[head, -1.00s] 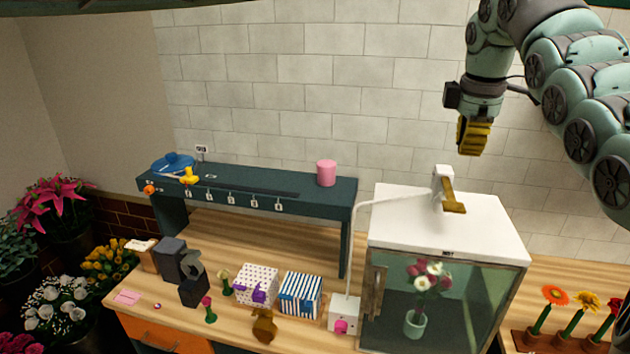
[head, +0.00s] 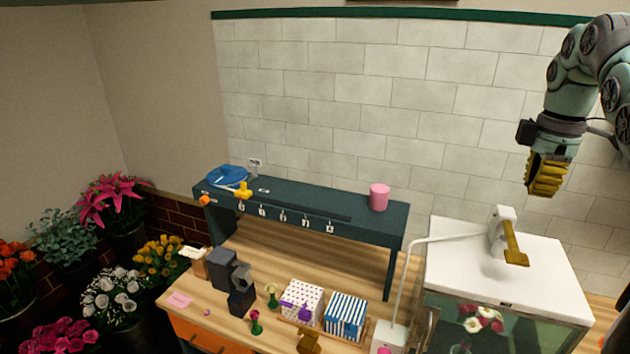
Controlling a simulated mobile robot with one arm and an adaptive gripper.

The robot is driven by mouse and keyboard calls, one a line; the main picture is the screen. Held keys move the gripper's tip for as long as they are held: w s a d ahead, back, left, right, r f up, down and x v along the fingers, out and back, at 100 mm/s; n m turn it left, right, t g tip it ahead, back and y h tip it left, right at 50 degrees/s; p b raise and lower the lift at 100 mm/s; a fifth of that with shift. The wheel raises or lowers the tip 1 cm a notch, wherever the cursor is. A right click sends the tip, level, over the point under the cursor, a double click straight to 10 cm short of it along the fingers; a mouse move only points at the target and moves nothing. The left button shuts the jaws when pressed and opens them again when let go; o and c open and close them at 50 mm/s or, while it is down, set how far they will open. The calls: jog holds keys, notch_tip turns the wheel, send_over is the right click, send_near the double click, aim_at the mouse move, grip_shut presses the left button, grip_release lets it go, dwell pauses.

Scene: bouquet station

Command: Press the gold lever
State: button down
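The gold lever (head: 514,246) sticks out from a white mount (head: 499,229) on top of the white-lidded glass case (head: 540,278). It slants down toward the front right. My gripper (head: 545,176) has yellow fingers and points down, above and slightly right of the lever, apart from it. The fingers look close together, but whether they are open or shut is unclear from this side. Nothing shows in them.
A teal shelf (head: 300,205) with a pink cup (head: 379,197) stands left of the case. A white tube (head: 405,285) runs from the mount to a box with a pink button. Wrapped boxes (head: 345,315) and small vases stand on the wooden counter. Flower buckets fill the left.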

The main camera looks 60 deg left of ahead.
jog(key=p, duration=0.8)
send_over(510, 251)
jog(key=f, duration=0.9)
jog(key=shift+s+f, duration=0.2)
jog(key=shift+f, duration=0.05)
jog(key=shift+w+f+p, duration=0.1)
jog(key=shift+f+p, duration=0.85)
jog(key=shift+f, duration=1)
